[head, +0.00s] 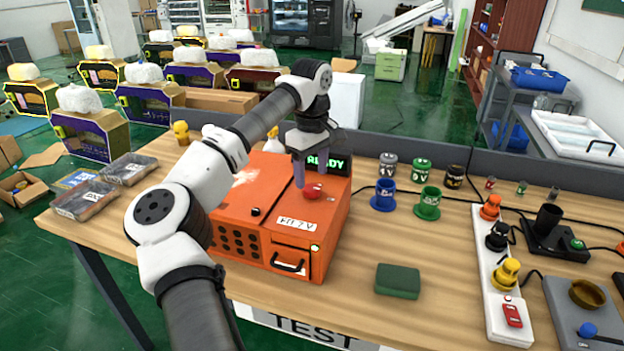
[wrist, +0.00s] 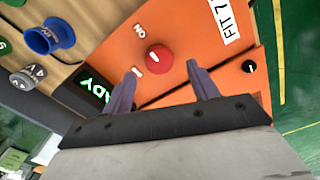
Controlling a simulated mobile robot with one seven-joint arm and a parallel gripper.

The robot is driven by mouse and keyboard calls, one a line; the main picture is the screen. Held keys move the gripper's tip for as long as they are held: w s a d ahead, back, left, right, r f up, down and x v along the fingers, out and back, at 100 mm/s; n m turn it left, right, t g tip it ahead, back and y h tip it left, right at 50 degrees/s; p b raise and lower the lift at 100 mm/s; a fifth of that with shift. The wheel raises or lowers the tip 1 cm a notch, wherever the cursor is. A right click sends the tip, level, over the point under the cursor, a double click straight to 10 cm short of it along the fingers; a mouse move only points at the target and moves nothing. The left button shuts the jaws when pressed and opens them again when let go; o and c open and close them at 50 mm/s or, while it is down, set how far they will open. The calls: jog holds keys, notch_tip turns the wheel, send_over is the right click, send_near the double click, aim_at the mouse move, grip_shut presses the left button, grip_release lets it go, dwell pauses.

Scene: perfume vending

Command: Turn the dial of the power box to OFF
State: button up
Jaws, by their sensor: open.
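The orange power box (head: 270,215) stands on the wooden table, its red round dial (head: 312,191) on the top near the right edge. In the wrist view, the dial (wrist: 159,62) carries a small white mark, and an "ON" label (wrist: 139,29) is printed beside it. A small white marking lies near the left fingertip; I cannot read it. My gripper (head: 311,173) is open above the dial. In the wrist view, the fingertips of my gripper (wrist: 164,67) lie to either side of the dial's lower part; contact cannot be told.
A green "READY" display (head: 325,163) stands behind the dial. A small black knob (head: 255,211) is also on the box. Blue (head: 383,195) and green (head: 428,204) cups stand to the right. A green block (head: 397,281) lies at the front, and a white power strip (head: 505,310) farther right.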

aim_at(312, 187)
jog(key=shift+f, duration=1.8)
jog(key=c, duration=1)
